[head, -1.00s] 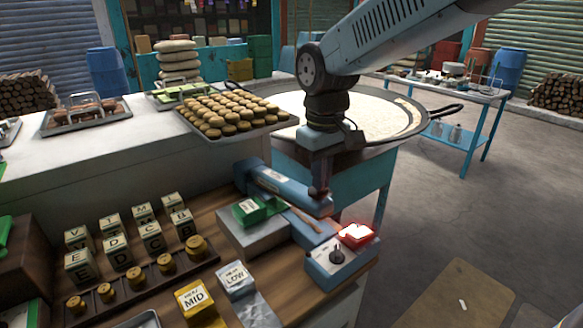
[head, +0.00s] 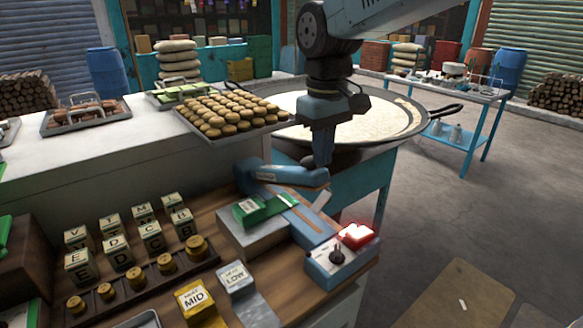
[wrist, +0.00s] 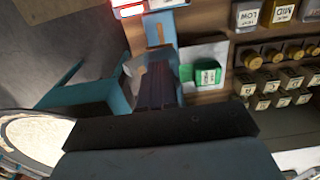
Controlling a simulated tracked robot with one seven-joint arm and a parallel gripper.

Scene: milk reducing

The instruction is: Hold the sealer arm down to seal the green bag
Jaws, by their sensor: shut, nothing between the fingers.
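The blue sealer has a hinged arm (head: 285,175), tilted up with a gap above its base strip (head: 300,215). The green bag (head: 262,208) lies on a grey block beside the strip, its pale label facing up; it also shows in the wrist view (wrist: 207,73). My gripper (head: 322,163) points down at the free end of the sealer arm, its fingers together and empty. I cannot tell whether the fingertips touch the arm. In the wrist view my dark fingers (wrist: 155,88) cover part of the sealer. A red lamp (head: 356,235) glows on the control box.
A dial (head: 337,256) sits on the control box. The MID block (head: 200,303) and LOW block (head: 235,280) stand in front, with lettered blocks (head: 120,250) at left. A tray of round sweets (head: 230,112) and a wide milk pan (head: 385,118) are behind.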

